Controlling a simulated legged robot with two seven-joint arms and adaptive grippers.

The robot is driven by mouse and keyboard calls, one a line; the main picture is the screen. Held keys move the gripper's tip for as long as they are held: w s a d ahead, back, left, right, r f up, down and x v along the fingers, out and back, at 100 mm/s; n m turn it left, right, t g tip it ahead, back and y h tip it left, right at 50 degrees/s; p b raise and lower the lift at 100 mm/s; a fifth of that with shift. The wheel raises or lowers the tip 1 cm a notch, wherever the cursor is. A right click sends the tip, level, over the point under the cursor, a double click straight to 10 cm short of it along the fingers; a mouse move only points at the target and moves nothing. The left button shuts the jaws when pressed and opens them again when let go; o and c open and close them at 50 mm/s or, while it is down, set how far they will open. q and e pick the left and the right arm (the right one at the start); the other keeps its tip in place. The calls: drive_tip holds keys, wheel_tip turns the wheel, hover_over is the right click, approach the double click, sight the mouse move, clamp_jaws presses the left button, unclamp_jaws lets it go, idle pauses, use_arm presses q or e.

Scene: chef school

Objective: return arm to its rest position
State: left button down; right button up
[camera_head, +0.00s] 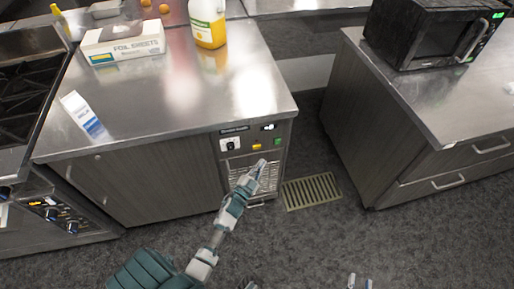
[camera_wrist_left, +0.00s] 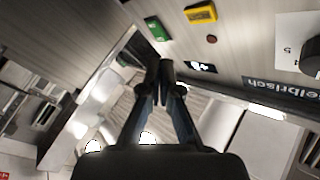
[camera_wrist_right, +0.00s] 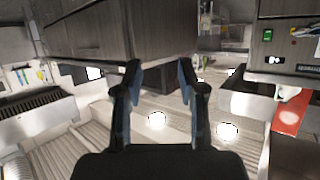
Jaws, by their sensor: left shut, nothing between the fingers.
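My left arm reaches up from the bottom of the head view. Its gripper (camera_head: 259,168) is in front of the counter unit's control panel (camera_head: 252,141), just below the panel's buttons; I cannot tell whether it touches the front. In the left wrist view the left gripper (camera_wrist_left: 166,72) has its fingertips together with nothing between them. The green switch (camera_wrist_left: 157,29) and yellow switch (camera_wrist_left: 201,13) lie beyond the fingertips. My right gripper (camera_head: 360,282) shows only its tips at the bottom edge of the head view. In the right wrist view the right gripper (camera_wrist_right: 161,80) is open and empty.
The steel counter (camera_head: 180,95) holds a foil sheets box (camera_head: 125,43), a yellow jug (camera_head: 207,22) and a white-and-blue carton (camera_head: 82,114). A microwave (camera_head: 425,32) stands on the right counter. A floor grate (camera_head: 311,191) lies between. The floor in front is clear.

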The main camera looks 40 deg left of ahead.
idle(0.4)
